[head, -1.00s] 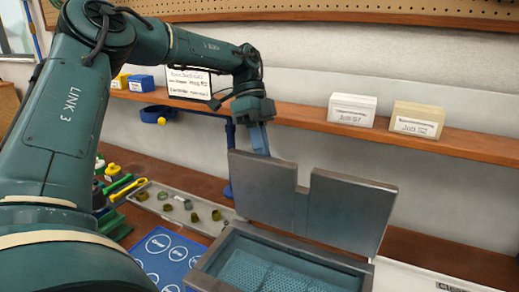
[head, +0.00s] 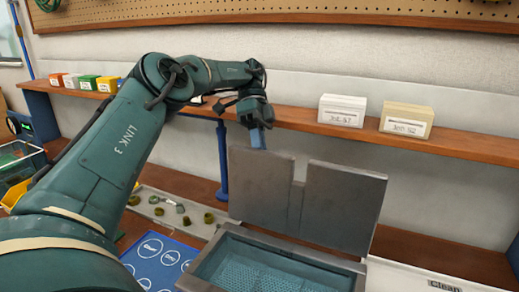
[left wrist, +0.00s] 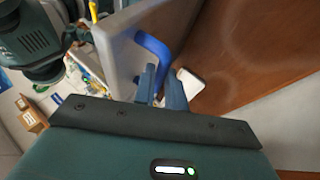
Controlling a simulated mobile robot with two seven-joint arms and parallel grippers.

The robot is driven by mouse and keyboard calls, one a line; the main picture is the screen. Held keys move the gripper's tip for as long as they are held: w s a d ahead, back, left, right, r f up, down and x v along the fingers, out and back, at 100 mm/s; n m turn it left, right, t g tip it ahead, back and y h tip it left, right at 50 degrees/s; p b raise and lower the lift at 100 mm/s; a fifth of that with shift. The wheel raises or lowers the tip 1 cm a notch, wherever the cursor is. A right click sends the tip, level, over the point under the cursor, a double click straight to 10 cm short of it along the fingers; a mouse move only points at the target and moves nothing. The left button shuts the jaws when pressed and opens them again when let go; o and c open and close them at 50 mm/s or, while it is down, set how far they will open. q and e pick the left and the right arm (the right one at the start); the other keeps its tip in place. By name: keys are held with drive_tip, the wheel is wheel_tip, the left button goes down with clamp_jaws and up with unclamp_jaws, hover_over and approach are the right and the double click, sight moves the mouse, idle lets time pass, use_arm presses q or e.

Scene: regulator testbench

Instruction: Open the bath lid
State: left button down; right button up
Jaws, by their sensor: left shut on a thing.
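The grey metal bath lid (head: 340,205) stands raised, nearly upright, at the back edge of the open bath (head: 212,258). A perforated blue-grey inside (head: 265,275) shows in the bath. My left gripper (head: 258,139) is at the top left of the lid, partly behind its edge. In the left wrist view my left gripper (left wrist: 161,88) is shut on a blue handle (left wrist: 153,46) beside the grey lid panel (left wrist: 118,45). The exact grip is partly hidden by the fingers. My right gripper is not in view.
A shelf with a white box (head: 342,110) and a cream box (head: 406,120) runs behind the lid. Left of the bath lie a blue mat with circles (head: 160,258) and a tray of small parts (head: 152,197). A white bin marked Clean (head: 410,278) sits at the right.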

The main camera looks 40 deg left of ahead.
use_arm(q)
drive_tip(key=shift+s+f, duration=0.15)
drive_tip(key=shift+f, duration=0.3)
drive_tip(key=c, duration=1.5)
unclamp_jaws()
drive_tip(key=shift+a+r, duration=0.1)
drive_tip(key=shift+r, duration=0.05)
drive_tip(key=shift+o, duration=0.2)
drive_tip(key=shift+r, duration=0.1)
